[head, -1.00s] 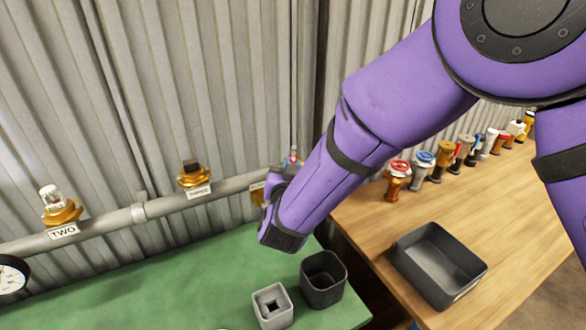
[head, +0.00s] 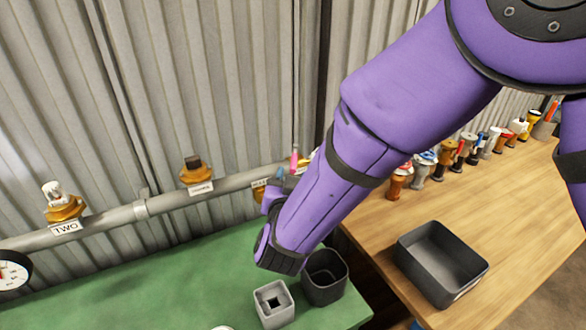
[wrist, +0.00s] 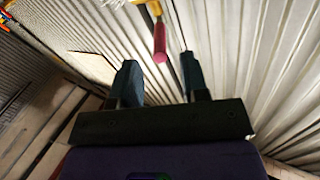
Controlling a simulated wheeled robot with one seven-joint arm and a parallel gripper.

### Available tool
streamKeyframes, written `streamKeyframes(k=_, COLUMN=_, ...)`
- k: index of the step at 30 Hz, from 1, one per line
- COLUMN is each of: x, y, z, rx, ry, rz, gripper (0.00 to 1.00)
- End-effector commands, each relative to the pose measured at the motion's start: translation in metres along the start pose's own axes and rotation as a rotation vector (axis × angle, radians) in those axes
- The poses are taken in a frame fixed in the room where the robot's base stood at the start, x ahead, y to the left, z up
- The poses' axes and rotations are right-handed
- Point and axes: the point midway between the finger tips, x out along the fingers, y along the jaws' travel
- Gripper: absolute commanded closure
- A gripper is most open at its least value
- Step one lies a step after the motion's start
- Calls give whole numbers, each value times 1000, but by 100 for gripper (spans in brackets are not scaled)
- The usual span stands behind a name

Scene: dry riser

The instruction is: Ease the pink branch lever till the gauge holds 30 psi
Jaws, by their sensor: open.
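The pink lever (head: 294,160) stands up above the grey pipe, just beyond my gripper (head: 277,187) in the head view. In the wrist view the pink lever (wrist: 159,42) hangs between the lines of my two dark fingers, ahead of their tips. My gripper (wrist: 160,70) is open, with a gap around the lever's line; I see no contact. The lever's base is mostly hidden by my arm. The gauge (head: 12,272) is cut off at the left edge of the head view, and its reading is too small to tell.
The grey pipe (head: 110,220) carries a brass fitting tagged TWO (head: 64,207) and another brass fitting (head: 196,172). A dark square cup (head: 325,292) and a grey socketed block (head: 272,318) stand below my gripper. A dark tray (head: 412,262) and several valves (head: 397,186) are on the wooden bench.

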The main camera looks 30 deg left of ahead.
Motion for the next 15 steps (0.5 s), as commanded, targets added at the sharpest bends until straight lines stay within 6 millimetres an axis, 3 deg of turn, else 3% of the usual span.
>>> streamKeyframes(k=7, x=-42, y=0, z=0, rx=-1, ry=-1, rz=-1, gripper=59)
streamKeyframes(k=15, x=-59, y=0, z=0, rx=0, ry=1, rz=1, gripper=59)
